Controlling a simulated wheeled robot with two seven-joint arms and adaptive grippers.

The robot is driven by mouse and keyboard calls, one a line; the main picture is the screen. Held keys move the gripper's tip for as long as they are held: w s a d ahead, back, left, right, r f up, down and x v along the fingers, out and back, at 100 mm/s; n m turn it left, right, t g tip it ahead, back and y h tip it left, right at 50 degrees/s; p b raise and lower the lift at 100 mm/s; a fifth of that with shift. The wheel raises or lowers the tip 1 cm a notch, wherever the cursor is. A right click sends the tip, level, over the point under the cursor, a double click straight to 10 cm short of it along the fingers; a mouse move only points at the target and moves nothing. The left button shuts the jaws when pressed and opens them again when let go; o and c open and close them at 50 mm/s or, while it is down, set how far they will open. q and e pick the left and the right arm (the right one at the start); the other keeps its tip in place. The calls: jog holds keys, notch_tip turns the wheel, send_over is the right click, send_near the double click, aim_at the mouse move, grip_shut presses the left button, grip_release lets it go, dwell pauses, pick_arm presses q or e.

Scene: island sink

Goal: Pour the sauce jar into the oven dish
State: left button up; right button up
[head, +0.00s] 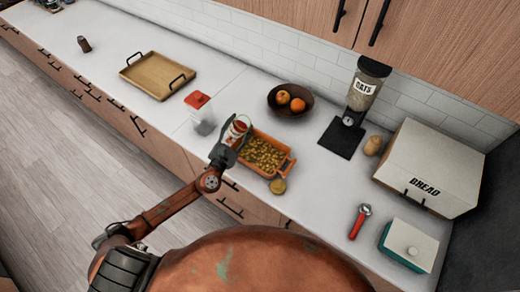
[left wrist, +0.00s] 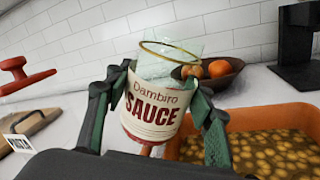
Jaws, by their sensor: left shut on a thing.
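The sauce jar (left wrist: 155,105) is clear glass with a gold rim and a cream label reading "Dambiro SAUCE". In the head view the jar (head: 238,130) is at the left end of the oven dish. My left gripper (left wrist: 160,105) is shut around it, one finger on each side; in the head view this gripper (head: 230,143) partly covers the jar. The jar is open and slightly tilted in the wrist view; its upper glass looks clear. The orange oven dish (head: 282,171) holds yellowish-green pieces in brown liquid; it also shows in the wrist view (left wrist: 285,114). My right gripper is out of view.
A round gold lid (head: 278,186) lies at the dish's front edge. A red-topped container (head: 202,119) stands left, a fruit bowl (head: 274,107) behind. An oats dispenser (head: 361,93), bread box (head: 425,160), red-handled tool (head: 357,225) and butter dish (head: 407,249) are right. A wooden tray (head: 150,83) is far left.

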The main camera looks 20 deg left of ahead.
pick_arm(q)
jog(key=shift+d+m, duration=0.45)
jog(key=shift+m, duration=0.45)
jog(key=shift+s+f+m, duration=0.1)
jog(key=shift+s+m, duration=0.05)
jog(key=shift+m, duration=0.35)
jog(key=shift+f+m+h+b, duration=0.2)
jog(key=shift+m+h+b, duration=0.2)
jog(key=shift+m, duration=1)
jog(key=shift+m+h, duration=0.5)
jog(key=shift+m, duration=0.6)
jog(key=shift+f+m+t, duration=0.15)
jog(key=shift+m+t, duration=0.15)
jog(key=shift+f+m, duration=0.15)
jog(key=shift+m, duration=0.35)
jog(key=shift+d+r+m+h+p, duration=0.25)
jog(key=shift+r+m+h+p, duration=0.15)
jog(key=shift+m, duration=0.2)
jog(key=shift+s+d+r+m, duration=0.2)
jog(key=shift+d+m, duration=0.25)
jog(key=shift+m, duration=0.15)
jog(key=shift+w+f, duration=0.15)
jog(key=shift+f, duration=0.15)
